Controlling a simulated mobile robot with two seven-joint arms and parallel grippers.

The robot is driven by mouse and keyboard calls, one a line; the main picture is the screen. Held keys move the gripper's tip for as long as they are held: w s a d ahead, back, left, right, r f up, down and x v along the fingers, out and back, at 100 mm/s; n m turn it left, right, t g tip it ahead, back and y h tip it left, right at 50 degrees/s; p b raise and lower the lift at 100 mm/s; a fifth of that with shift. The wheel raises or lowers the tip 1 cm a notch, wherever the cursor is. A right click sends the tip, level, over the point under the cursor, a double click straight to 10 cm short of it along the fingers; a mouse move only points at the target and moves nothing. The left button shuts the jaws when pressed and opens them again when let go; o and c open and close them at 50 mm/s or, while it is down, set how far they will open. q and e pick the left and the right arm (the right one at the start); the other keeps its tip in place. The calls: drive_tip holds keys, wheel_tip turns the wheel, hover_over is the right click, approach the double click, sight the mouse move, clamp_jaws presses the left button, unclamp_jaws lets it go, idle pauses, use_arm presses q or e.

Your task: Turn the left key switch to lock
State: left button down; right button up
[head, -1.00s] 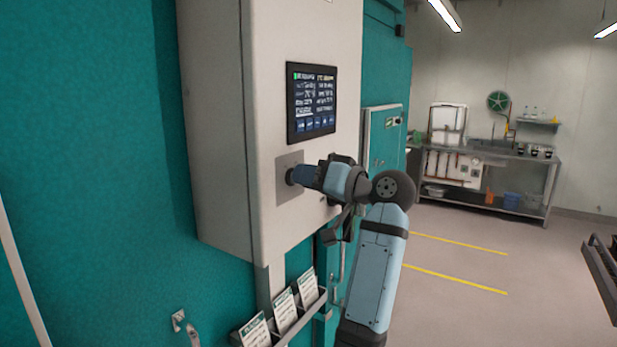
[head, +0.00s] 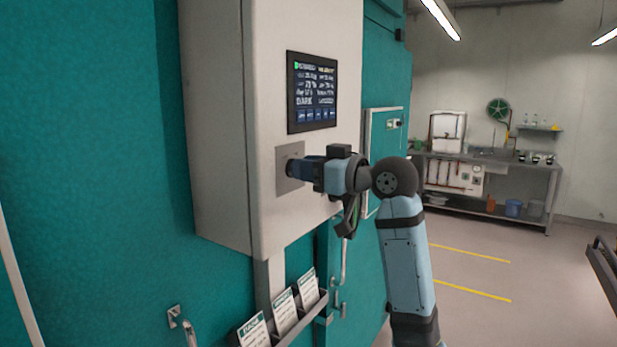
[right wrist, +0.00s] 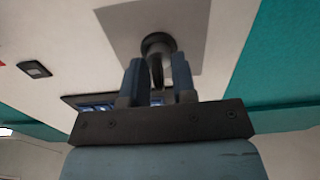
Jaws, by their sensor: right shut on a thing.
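The key switch (head: 290,166) sits on a square grey metal plate (head: 288,186) on the front of the white control box. In the right wrist view its round dark collar (right wrist: 158,43) shows with a flat dark key (right wrist: 157,71) standing out from it. My right gripper (head: 300,168) is at the switch, its fingers pointing at the plate. In the right wrist view the two blue fingers (right wrist: 157,75) are shut on the key, one on each side. The fingers hide part of the switch and any position marks. My left gripper is not in view.
The white control box (head: 215,130) carries a lit screen (head: 312,92) above the plate. A card rack (head: 312,310) hangs below it. A teal wall (head: 90,170) fills the left. A metal bench (head: 485,165) stands far right, with open floor before it.

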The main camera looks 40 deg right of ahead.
drive_tip(key=n+b, duration=0.1)
drive_tip(key=n, duration=0.1)
drive_tip(key=shift+f+n, duration=0.1)
drive_tip(key=shift+n, duration=0.2)
drive_tip(key=shift+a+n, duration=0.15)
drive_tip(key=shift+n, duration=1.25)
drive_tip(key=o, duration=0.6)
drive_tip(key=shift+s, duration=0.1)
